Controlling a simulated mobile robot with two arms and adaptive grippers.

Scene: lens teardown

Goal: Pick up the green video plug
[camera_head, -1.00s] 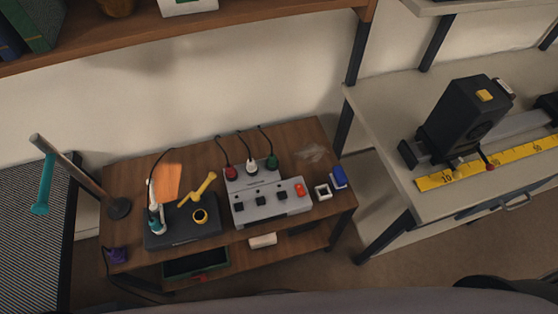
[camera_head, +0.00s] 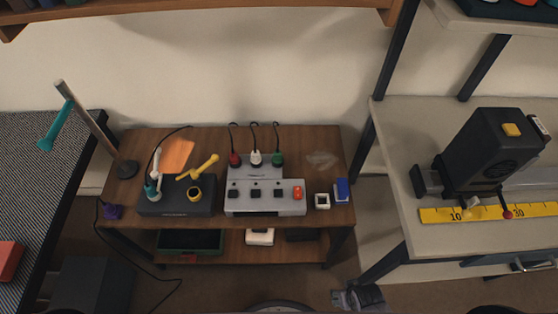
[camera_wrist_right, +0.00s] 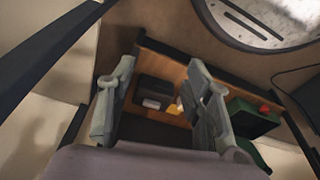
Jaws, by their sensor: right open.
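The green video plug (camera_head: 278,159) stands upright at the back of a grey switch box (camera_head: 265,206) on the wooden table, with a black cable rising from its top. It is the rightmost of three plugs, beside a white plug (camera_head: 255,159) and a red plug (camera_head: 235,160). My right gripper (camera_head: 358,298) is at the bottom edge of the head view, low in front of the table and well away from the plug. In the right wrist view its two fingers (camera_wrist_right: 158,105) are apart with nothing between them. The plug cannot be made out there. My left gripper is out of view.
A soldering station (camera_head: 176,208) stands left of the switch box. A lower shelf holds a green tray (camera_head: 190,241). A bench with a black device (camera_head: 492,148) stands at right.

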